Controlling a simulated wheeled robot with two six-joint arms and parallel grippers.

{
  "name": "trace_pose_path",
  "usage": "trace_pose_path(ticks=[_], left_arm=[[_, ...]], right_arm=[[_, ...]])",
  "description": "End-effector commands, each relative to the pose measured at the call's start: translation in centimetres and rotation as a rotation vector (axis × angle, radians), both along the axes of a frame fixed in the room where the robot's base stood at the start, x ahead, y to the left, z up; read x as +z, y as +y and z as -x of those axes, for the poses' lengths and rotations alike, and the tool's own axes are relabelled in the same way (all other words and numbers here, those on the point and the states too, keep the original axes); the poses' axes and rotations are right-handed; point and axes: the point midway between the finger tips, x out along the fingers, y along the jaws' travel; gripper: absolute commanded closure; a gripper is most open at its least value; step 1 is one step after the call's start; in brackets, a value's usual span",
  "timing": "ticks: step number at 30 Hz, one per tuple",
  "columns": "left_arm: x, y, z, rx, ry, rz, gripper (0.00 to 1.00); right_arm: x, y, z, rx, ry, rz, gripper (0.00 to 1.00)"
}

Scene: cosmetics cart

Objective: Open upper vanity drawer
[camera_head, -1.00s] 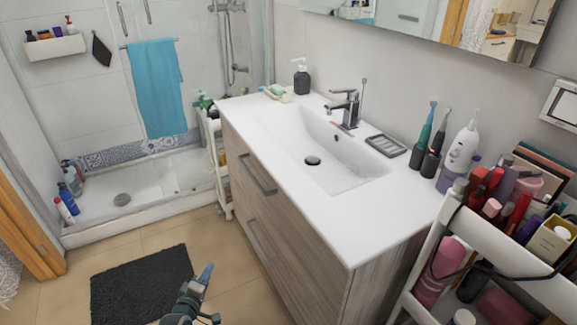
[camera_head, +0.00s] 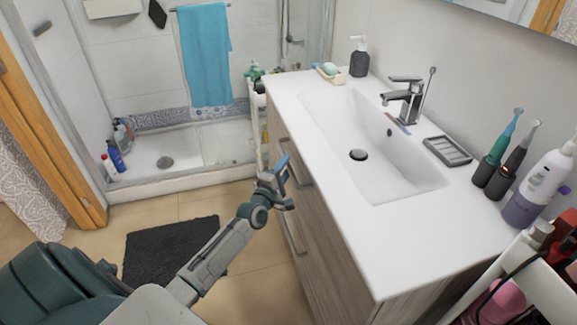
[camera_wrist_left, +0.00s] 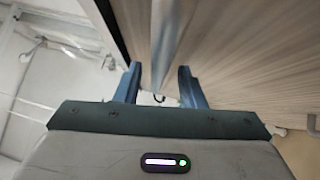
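The vanity (camera_head: 330,215) has a wood-grain front with two drawers under a white sink top. The upper drawer's metal handle (camera_head: 301,171) is partly beside and behind my left gripper (camera_head: 285,170). In the left wrist view the silver handle bar (camera_wrist_left: 174,35) runs lengthwise between the two blue fingers of the left gripper (camera_wrist_left: 159,70). These fingers are apart, one on each side of the bar, and I cannot see contact. The upper drawer looks closed. My right gripper is not in view.
The lower drawer handle (camera_head: 292,232) is below my gripper. A dark mat (camera_head: 165,245) lies on the tiled floor at left. Toothbrushes (camera_head: 500,155) and a bottle (camera_head: 540,185) stand on the right, near a white cart (camera_head: 552,295). A narrow white shelf unit stands behind the vanity.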

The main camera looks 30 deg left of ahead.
Motion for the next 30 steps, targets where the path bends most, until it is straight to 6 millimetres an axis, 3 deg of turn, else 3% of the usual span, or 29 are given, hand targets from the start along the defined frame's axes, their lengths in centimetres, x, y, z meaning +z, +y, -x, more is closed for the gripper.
trace_pose_path(ticks=[6,15,16,21,30], left_arm=[[0.1,0.2,-1.8,0.000,0.001,-0.001,0.64],[0.2,0.2,-2.0,0.000,0.002,-0.002,0.64],[0.2,0.2,-2.0,0.000,0.002,-0.002,0.66],[0.2,0.2,-2.0,0.000,0.002,-0.002,0.99],[0.2,0.3,-1.8,0.000,0.002,-0.002,1.00]], right_arm=[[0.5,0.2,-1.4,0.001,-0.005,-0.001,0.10],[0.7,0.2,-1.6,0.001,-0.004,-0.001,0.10],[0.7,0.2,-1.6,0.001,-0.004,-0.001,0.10],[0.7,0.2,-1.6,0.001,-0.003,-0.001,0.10],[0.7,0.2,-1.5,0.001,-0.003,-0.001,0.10]])
